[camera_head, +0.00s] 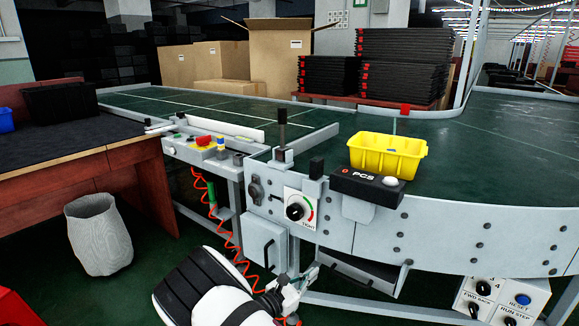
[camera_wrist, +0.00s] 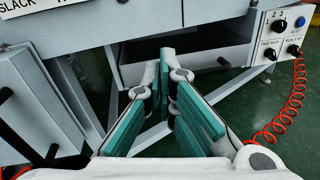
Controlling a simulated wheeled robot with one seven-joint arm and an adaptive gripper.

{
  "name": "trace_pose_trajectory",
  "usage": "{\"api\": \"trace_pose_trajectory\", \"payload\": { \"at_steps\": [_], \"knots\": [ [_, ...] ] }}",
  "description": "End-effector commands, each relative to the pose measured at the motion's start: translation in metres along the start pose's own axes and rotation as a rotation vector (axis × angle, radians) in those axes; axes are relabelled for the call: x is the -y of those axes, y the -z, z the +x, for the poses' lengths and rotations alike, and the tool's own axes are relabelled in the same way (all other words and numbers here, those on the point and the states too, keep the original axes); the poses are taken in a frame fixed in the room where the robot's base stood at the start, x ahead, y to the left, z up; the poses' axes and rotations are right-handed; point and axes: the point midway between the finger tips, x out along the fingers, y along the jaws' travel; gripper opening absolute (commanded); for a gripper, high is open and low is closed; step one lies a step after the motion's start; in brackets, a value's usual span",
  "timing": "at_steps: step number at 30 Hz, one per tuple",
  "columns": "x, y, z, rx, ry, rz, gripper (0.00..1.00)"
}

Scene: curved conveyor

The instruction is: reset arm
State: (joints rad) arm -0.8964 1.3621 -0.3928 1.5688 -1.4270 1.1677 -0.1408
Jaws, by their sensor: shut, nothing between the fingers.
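My gripper (camera_wrist: 164,65) shows in the wrist view with its two teal-padded fingers closed together at the tips and nothing between them. It points toward the lower front of the grey conveyor frame. In the head view my arm reaches in from the bottom centre, and my gripper (camera_head: 290,290) is low in front of the conveyor's side, small and partly hidden by my arm.
The curved green conveyor (camera_head: 480,150) carries a yellow bin (camera_head: 388,156). A PCS box (camera_head: 366,184), a dial panel (camera_head: 298,209) and a reset panel (camera_head: 500,300) stick out in front. A coiled red hose (camera_head: 225,225), a wastebasket (camera_head: 98,233) and a table (camera_head: 70,148) are left.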

Motion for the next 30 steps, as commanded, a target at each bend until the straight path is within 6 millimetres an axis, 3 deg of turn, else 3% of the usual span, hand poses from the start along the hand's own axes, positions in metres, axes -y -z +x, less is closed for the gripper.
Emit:
{"api": "trace_pose_trajectory", "payload": {
  "at_steps": [1, 3, 9, 14, 23, 30],
  "knots": [
    [0.008, -0.025, 0.008, -0.013, 0.070, 0.059, 0.00],
    [0.024, -0.054, 0.017, -0.032, 0.166, 0.133, 0.00],
    [0.075, -0.128, 0.028, -0.087, 0.427, 0.338, 0.00],
    [0.119, -0.179, 0.025, -0.133, 0.624, 0.497, 0.00],
    [0.204, -0.260, -0.005, -0.225, 0.961, 0.785, 0.00],
    [0.267, -0.308, -0.050, -0.303, 1.195, 1.008, 0.00]
  ]
}}
